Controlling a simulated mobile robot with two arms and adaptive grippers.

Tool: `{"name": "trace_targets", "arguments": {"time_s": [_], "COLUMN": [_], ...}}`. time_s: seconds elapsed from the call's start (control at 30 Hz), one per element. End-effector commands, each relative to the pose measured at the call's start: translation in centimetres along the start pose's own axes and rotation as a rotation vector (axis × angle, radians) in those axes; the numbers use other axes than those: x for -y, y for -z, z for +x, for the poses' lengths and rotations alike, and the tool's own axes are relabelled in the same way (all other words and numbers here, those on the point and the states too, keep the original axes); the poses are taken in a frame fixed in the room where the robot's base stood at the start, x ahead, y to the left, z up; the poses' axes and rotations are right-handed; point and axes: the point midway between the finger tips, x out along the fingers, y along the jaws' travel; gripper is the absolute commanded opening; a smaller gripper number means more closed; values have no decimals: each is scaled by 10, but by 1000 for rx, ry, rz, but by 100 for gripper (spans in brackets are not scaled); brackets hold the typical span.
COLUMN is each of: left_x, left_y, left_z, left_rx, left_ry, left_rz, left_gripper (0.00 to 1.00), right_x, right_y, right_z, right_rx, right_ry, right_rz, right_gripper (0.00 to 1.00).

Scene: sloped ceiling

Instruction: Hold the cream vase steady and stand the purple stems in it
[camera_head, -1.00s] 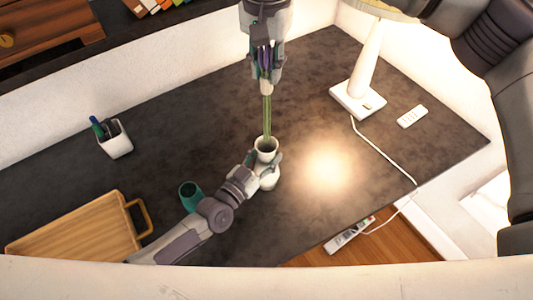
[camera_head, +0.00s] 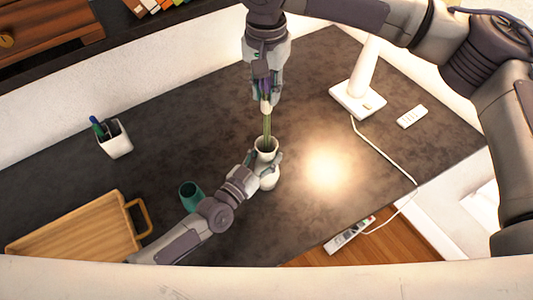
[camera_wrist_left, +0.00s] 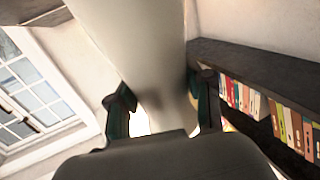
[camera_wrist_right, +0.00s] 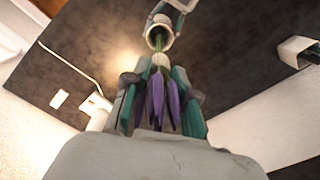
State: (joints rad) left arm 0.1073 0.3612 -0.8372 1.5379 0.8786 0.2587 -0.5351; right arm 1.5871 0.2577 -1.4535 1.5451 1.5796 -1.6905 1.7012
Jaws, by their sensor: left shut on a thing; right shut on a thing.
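The cream vase (camera_head: 267,181) stands upright on the dark table, and its open mouth shows in the right wrist view (camera_wrist_right: 159,38). My left gripper (camera_head: 266,162) is shut on the vase's neck; the left wrist view shows the vase (camera_wrist_left: 145,45) between its fingers. My right gripper (camera_head: 265,92) is above the vase and shut on the purple stems (camera_head: 267,124). The purple heads (camera_wrist_right: 158,102) lie between its fingers, and a pale band wraps the stems. The green stems point down, their lower ends inside the vase mouth. How deep they reach is hidden.
A teal cup (camera_head: 190,194) stands left of the vase by my left arm.

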Motion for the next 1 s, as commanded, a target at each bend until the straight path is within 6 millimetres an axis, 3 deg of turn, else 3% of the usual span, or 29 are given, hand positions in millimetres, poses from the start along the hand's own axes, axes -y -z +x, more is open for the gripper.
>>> {"name": "trace_targets", "arguments": {"time_s": [0.1, 0.13, 0.3, 0.67, 0.77, 1.0], "left_x": [0, 0, 0, 0, 0, 0], "left_y": [-1, -1, -1, -1, -1, -1], "left_z": [0, 0, 0, 0, 0, 0], "left_rx": [1, 1, 2, 2, 2, 2], "left_ry": [0, 0, 0, 0, 0, 0], "left_rz": [0, 0, 0, 0, 0, 0], "left_gripper": [0, 0, 0, 0, 0, 0], "right_x": [0, 0, 0, 0, 1, 1], "right_y": [0, 0, 0, 0, 0, 0], "right_z": [0, 0, 0, -6, -19, -70], "right_rx": [0, 0, 0, -1, -2, -2], "right_ry": [0, 0, 0, 0, 2, 2], "right_rz": [0, 0, 0, 0, 0, -1], "right_gripper": [3, 31, 56, 56, 56, 56]}}
